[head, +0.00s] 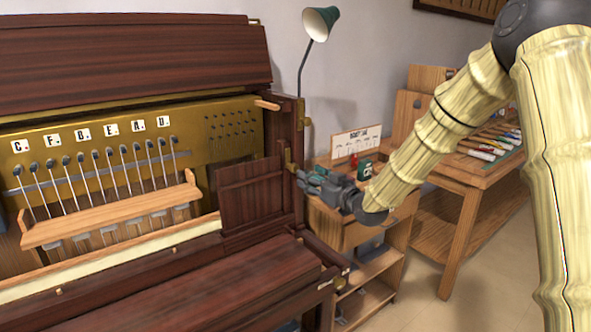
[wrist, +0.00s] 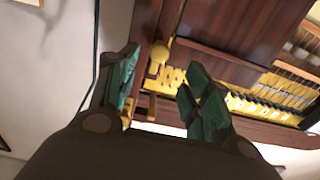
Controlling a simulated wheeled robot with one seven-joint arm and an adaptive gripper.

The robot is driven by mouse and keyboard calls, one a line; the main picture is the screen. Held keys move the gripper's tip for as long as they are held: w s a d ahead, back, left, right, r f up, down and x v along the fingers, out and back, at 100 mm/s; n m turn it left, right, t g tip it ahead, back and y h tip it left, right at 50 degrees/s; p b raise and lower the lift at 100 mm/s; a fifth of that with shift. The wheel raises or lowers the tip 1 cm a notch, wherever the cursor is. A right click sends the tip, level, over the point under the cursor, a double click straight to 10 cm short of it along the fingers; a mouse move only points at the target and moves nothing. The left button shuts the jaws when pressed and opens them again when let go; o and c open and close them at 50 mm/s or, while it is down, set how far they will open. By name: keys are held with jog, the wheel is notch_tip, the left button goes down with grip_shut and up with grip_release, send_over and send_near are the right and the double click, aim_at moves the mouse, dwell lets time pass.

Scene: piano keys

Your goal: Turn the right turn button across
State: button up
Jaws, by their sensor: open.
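The right turn button (head: 290,160) is a small brass piece on the right post of the upright piano, beside the right edge of a dark wooden panel (head: 250,195). It looks roughly upright in the head view. In the wrist view a brass button (wrist: 158,55) with a rounded body lies just beyond my fingertips, roughly between them. My gripper (head: 306,178) is just right of the button in the head view. In the wrist view its green-padded fingers (wrist: 162,88) are spread apart with nothing held. I cannot tell whether a finger touches the button.
A green lamp (head: 320,22) rises behind. A bench (head: 485,170) holds tools.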

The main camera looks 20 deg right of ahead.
aim_at(296, 169)
jog(key=x, duration=0.7)
jog(key=shift+w+f, duration=0.15)
jog(key=shift+w, duration=0.25)
jog(key=c, duration=1)
jog(key=shift+c, duration=0.2)
